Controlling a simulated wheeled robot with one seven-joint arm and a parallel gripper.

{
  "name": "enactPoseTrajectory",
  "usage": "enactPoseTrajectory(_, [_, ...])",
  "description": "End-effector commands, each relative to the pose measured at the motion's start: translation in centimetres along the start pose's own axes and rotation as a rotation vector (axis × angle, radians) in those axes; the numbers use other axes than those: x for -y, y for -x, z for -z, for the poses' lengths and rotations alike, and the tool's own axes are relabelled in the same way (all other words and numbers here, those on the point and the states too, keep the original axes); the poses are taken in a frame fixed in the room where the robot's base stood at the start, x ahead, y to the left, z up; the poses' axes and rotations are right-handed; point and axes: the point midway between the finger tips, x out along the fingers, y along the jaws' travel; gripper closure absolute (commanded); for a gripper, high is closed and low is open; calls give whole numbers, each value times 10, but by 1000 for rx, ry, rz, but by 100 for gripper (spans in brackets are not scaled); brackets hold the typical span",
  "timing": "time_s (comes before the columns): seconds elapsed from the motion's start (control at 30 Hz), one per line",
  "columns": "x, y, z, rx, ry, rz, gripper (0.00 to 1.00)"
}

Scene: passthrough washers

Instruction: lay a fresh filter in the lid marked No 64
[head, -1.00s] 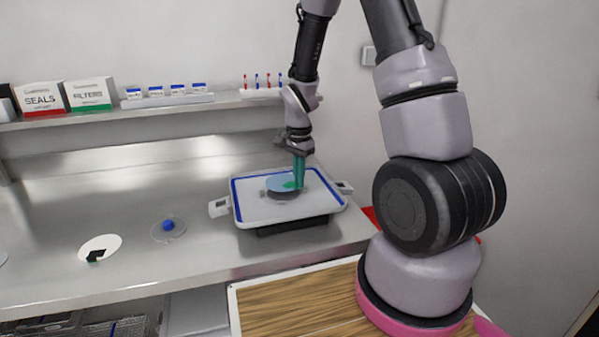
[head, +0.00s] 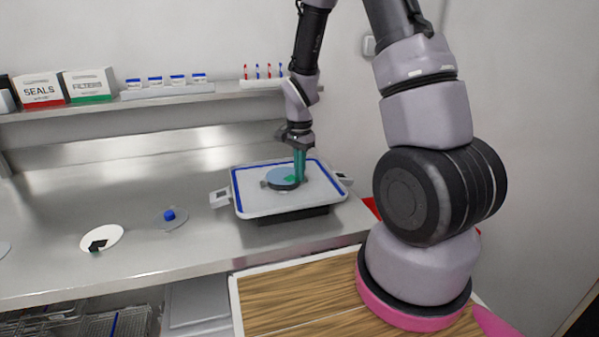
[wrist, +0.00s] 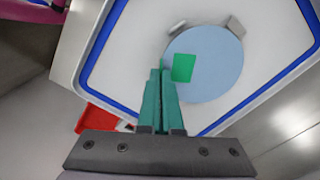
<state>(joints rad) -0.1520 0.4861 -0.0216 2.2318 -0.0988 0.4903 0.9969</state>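A pale lid (head: 262,205) with a blue line inside its rim lies on a dark base on the steel counter; no number is readable on it. A thin light-blue round filter (head: 278,174) with a green patch is over the lid's middle. It also shows in the wrist view (wrist: 212,80), between two small grey pieces. My gripper (head: 299,181) has teal fingers pointing down at the filter's edge. In the wrist view the fingertips (wrist: 161,70) are close together at that edge beside the green patch, apparently pinching it. Whether the filter touches the lid everywhere is unclear.
A clear disc with a blue knob (head: 168,215) and a white disc with a black mark (head: 115,236) lie left on the counter. Boxes reading SEALS (head: 42,91) and FILTERS (head: 88,86) stand on the shelf. A red object (wrist: 98,118) lies beside the lid.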

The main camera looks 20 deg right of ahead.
Motion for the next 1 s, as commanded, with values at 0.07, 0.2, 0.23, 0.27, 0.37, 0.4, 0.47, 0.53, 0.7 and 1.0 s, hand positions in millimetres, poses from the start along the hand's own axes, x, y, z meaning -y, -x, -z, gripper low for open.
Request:
enactPoseTrajectory(0.07, [0,0,0,0,0,0,100])
enactPoseTrajectory(0.2, [0,-2,0,1,0,-1,100])
enactPoseTrajectory(0.23, [0,-2,0,1,0,-1,100])
enactPoseTrajectory(0.27, [0,-3,0,1,0,-1,100])
enactPoseTrajectory(0.37, [0,-6,-1,1,0,-1,100])
enactPoseTrajectory(0.4, [0,-8,-1,1,0,-1,100])
enactPoseTrajectory(0.47, [0,-9,-1,1,0,-1,100])
enactPoseTrajectory(0.53, [0,-11,-1,1,0,0,100])
enactPoseTrajectory(0.7, [0,-12,-1,0,0,0,100])
enactPoseTrajectory(1.0, [0,-12,-1,0,0,0,100])
